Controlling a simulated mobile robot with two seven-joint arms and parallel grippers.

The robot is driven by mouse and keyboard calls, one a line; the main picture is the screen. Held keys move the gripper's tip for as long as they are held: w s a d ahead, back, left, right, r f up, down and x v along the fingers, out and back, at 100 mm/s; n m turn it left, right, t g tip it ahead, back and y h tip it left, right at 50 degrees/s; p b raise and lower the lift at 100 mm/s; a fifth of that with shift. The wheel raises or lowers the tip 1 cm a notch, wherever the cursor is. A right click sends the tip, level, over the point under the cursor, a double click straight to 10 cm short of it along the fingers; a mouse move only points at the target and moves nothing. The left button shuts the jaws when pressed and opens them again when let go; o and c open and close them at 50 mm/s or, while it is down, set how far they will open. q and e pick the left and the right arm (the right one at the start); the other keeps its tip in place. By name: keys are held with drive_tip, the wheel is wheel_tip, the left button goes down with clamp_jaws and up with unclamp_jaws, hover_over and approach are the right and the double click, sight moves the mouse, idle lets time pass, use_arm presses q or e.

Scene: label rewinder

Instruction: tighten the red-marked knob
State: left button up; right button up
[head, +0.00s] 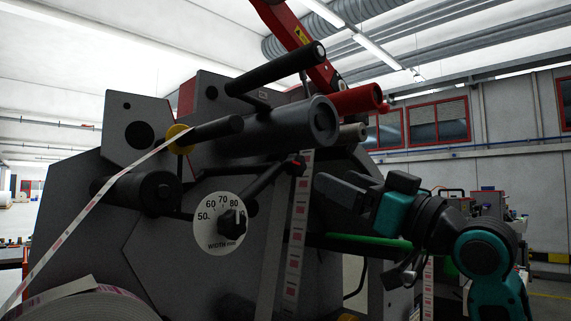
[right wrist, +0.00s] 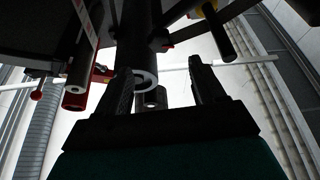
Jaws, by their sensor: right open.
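A small dark knob with red on it (head: 296,165) sits on the end of a short black lever on the front of the grey machine, in the head view. I cannot tell for certain which red part it is in the right wrist view. My right gripper (head: 345,188) comes in from the right, to the right of and slightly below this knob, apart from it. In the right wrist view my right gripper (right wrist: 163,86) has its two fingers well apart, with nothing gripped. A roller end (right wrist: 152,98) shows beyond the gap. My left gripper is not in view.
A large grey roller (head: 292,125), a black bar (head: 275,70) and a red roller (head: 352,102) jut out above the knob. A label strip (head: 298,230) hangs just below it. A white width dial (head: 219,224) with a black knob is lower left.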

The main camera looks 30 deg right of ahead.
sight(288, 160)
drive_tip(key=p+x, duration=0.3)
drive_tip(key=x, duration=0.9)
drive_tip(key=shift+w+a, duration=0.2)
drive_tip(key=c, duration=1)
